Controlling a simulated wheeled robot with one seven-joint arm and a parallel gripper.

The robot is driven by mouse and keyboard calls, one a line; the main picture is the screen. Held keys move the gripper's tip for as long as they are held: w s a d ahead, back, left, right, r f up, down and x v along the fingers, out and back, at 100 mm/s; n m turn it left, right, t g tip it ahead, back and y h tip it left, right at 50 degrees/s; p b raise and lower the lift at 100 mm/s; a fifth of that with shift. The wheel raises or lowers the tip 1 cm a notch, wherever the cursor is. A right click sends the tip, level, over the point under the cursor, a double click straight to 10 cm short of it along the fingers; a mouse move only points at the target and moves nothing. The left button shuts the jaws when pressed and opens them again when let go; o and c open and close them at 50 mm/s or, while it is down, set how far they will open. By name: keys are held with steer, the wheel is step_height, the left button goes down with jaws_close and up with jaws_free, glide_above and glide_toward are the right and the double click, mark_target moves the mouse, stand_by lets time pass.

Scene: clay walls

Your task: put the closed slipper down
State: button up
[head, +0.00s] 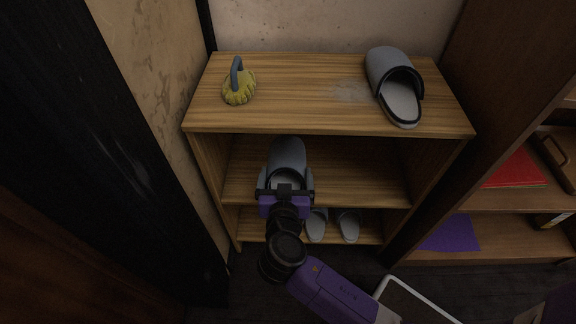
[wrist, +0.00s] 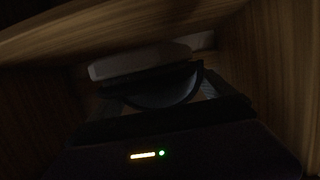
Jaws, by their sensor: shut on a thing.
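A grey closed-toe slipper (head: 287,156) is at the middle shelf (head: 350,172) of a wooden rack, left of its centre, with its toe toward the back. My gripper (head: 285,188) reaches into this level from the front and is shut on the slipper's near end. In the dark wrist view the slipper (wrist: 165,88) shows between the fingers, under the upper board. Whether its sole touches the shelf cannot be told. Another grey closed slipper (head: 395,85) with a dark rim lies on the top board at the right.
A yellow brush (head: 238,86) with a blue-grey handle stands on the top board (head: 300,95) at the left. A pair of grey slippers (head: 333,225) is on the bottom shelf. The middle shelf is clear right of my gripper. A bookcase with a red folder (head: 517,170) stands at the right.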

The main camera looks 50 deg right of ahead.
mark_target(287, 152)
steer(key=w+d, duration=0.1)
steer(key=d, duration=0.1)
steer(key=w+d, duration=0.2)
steer(key=w+d+b, duration=0.1)
steer(key=w+d, duration=0.1)
steer(key=shift+d, duration=0.25)
steer(key=shift+w+d+f+b, duration=0.1)
steer(key=shift+f+b, duration=0.2)
steer(key=shift+f, duration=0.2)
steer(key=shift+w+d+f+b, duration=0.1)
steer(key=shift+f+b, duration=0.15)
steer(key=shift+f, duration=0.2)
step_height(287, 152, down, 5)
steer(key=b, duration=0.3)
steer(key=shift+d+f, duration=0.15)
steer(key=shift+w, duration=0.1)
steer(key=o, duration=1.1)
